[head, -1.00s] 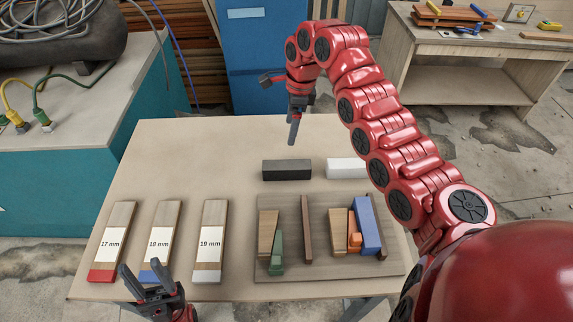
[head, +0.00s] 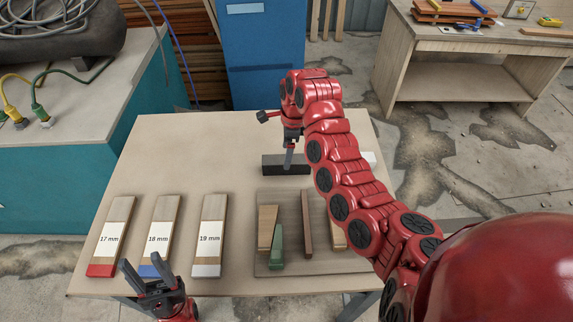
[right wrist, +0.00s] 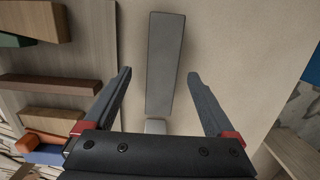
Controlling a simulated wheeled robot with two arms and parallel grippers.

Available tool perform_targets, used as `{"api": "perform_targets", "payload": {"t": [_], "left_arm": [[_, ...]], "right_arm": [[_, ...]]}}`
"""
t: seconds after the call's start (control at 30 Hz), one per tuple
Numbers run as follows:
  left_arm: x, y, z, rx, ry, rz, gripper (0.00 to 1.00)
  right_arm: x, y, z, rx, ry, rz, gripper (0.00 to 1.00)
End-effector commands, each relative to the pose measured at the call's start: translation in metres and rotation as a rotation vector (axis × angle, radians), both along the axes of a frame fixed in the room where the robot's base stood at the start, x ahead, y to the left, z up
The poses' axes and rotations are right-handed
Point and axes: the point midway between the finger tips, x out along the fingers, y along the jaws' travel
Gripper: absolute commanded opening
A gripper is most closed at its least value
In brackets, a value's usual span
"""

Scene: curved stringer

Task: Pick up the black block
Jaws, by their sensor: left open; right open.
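The black block (head: 272,165) lies on the table toward its far side, partly covered by my right gripper in the head view. My right gripper (head: 289,168) points down over the block. In the right wrist view the block (right wrist: 165,65) runs lengthwise between the two fingers of my right gripper (right wrist: 158,85), which are spread apart with a gap on each side. It is not gripped, and I cannot tell the exact height of the fingers above it. My left gripper (head: 145,275) is open and empty at the table's front edge.
Three labelled boards (head: 158,235) lie at the left of the table (head: 190,140). A wooden board (head: 290,262) with several wooden pieces, including a green one (head: 277,246), lies at front right. A white block (head: 370,160) is mostly hidden behind my right arm.

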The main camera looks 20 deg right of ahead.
Motion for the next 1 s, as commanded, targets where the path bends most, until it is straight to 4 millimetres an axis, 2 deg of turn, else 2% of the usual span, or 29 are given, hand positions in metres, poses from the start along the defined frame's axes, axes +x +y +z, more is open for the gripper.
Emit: {"api": "perform_targets", "payload": {"t": [0.3,0.4,0.6,0.83,0.87,1.0], "left_arm": [[0.0,0.0,0.0,0.0,0.0,0.0,0.5],[0.0,0.0,0.015,0.0,0.0,0.0,0.5],[0.0,0.0,0.022,0.0,0.0,0.0,0.5],[0.0,0.0,0.021,0.0,0.0,0.0,0.5],[0.0,0.0,0.021,0.0,0.0,0.0,0.5],[0.0,0.0,0.021,0.0,0.0,0.0,0.5]], "right_arm": [[0.001,0.0,-0.02,0.0,0.003,0.001,0.9],[0.001,-0.003,-0.027,0.0,0.007,-0.001,0.9],[0.003,0.0,-0.051,0.0,0.004,0.0,0.9],[0.003,0.0,-0.055,0.0,0.002,0.0,0.9],[0.003,0.0,-0.055,0.001,0.002,0.0,0.86],[0.003,0.0,-0.054,0.0,0.001,0.0,0.61]]}}
